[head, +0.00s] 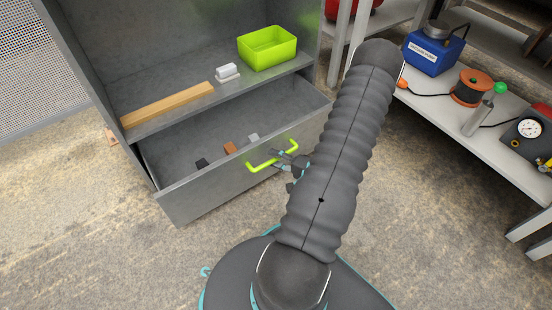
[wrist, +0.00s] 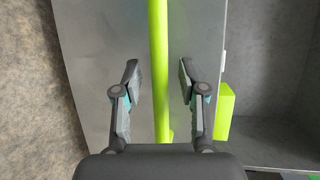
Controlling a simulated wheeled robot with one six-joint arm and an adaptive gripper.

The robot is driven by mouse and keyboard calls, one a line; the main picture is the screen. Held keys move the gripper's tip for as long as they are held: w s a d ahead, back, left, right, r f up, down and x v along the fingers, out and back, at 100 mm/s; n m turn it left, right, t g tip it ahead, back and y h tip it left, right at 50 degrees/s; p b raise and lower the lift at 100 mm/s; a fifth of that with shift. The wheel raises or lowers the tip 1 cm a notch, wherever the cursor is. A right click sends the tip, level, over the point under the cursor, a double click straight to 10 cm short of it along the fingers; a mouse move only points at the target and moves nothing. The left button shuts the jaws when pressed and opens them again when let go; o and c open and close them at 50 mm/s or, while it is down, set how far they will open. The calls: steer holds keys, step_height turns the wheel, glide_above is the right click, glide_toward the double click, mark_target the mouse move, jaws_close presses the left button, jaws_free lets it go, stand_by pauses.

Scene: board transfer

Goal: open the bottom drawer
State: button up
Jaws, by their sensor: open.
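The grey bottom drawer (head: 190,200) stands pulled out of the cabinet, and its inside shows from above. Its front carries a lime-green handle (head: 262,166), which also shows in the wrist view (wrist: 158,60) as an upright bar. My gripper (head: 290,160) is at the handle's right part in the head view, partly hidden by my arm. In the wrist view my gripper (wrist: 158,75) is open, with one finger on each side of the bar and gaps between. Inside the drawer lie a dark block (head: 202,163), a brown block (head: 230,149) and a grey block (head: 253,138).
On the shelf above the drawer are a lime-green bin (head: 267,48), a white object (head: 227,72) and a wooden strip (head: 168,105). At right, a bench (head: 455,135) holds a blue device (head: 433,50), an orange spool (head: 471,88) and a gauge (head: 529,129). Floor before the drawer is clear at left.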

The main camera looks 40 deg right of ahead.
steer(key=v, duration=1.1)
steer(key=shift+s+d, duration=0.15)
steer(key=shift+s, duration=0.2)
steer(key=shift+r, duration=0.1)
